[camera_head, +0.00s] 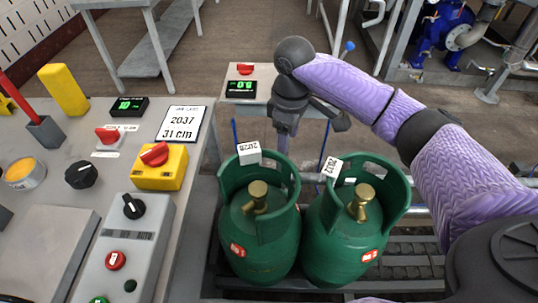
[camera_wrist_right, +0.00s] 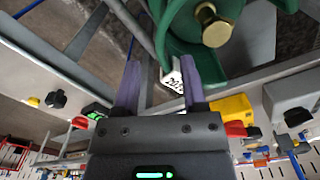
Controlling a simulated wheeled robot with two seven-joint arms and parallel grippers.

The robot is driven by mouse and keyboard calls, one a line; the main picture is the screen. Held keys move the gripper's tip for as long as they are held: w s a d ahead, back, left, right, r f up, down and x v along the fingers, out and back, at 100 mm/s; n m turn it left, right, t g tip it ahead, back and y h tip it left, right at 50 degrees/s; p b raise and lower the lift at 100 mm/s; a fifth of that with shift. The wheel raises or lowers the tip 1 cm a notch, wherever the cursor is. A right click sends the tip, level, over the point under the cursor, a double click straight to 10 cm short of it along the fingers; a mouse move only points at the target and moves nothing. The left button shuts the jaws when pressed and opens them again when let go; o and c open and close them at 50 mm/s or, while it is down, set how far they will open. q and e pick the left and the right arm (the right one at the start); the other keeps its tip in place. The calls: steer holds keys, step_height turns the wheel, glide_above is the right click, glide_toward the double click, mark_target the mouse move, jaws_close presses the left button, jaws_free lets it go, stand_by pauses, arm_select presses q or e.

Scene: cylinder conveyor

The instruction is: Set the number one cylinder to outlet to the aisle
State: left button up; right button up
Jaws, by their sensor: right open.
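Two green gas cylinders stand upright side by side on the roller conveyor, a left one (camera_head: 262,238) and a right one (camera_head: 342,240). Each has a brass valve, an open collar, a red label and a white tag on the collar; I cannot surely read which is number one. My right gripper (camera_head: 283,145) points down behind the left cylinder's collar, partly hidden by it. In the right wrist view its two purple fingers (camera_wrist_right: 161,65) are apart, with a white tag (camera_wrist_right: 172,80) and green collar showing beyond and between them. I cannot tell whether they touch. My left gripper is out of view.
A control bench on the left holds a yellow box with a red knob (camera_head: 159,167), a grey switch box (camera_head: 125,245), a display (camera_head: 129,106) and a printed card (camera_head: 182,124). A small stand with another display (camera_head: 241,88) is behind the cylinders. Blue pumps stand far right.

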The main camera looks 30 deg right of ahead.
mark_target(287, 158)
steer(key=shift+w+f, duration=0.15)
steer(key=shift+f, duration=0.35)
steer(key=f+b, duration=0.1)
steer(key=f, duration=0.1)
steer(key=f+b, duration=0.2)
steer(key=f, duration=0.1)
steer(key=f+b, duration=0.1)
steer(key=f, duration=0.2)
steer(key=shift+s+f+b, duration=0.25)
steer(key=shift+b, duration=0.05)
steer(key=shift+f, duration=0.15)
steer(key=c, duration=0.7)
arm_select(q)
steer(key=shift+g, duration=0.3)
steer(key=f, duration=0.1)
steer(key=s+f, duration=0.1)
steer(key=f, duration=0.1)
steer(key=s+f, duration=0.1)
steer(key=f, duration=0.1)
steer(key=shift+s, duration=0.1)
arm_select(e)
jaws_close()
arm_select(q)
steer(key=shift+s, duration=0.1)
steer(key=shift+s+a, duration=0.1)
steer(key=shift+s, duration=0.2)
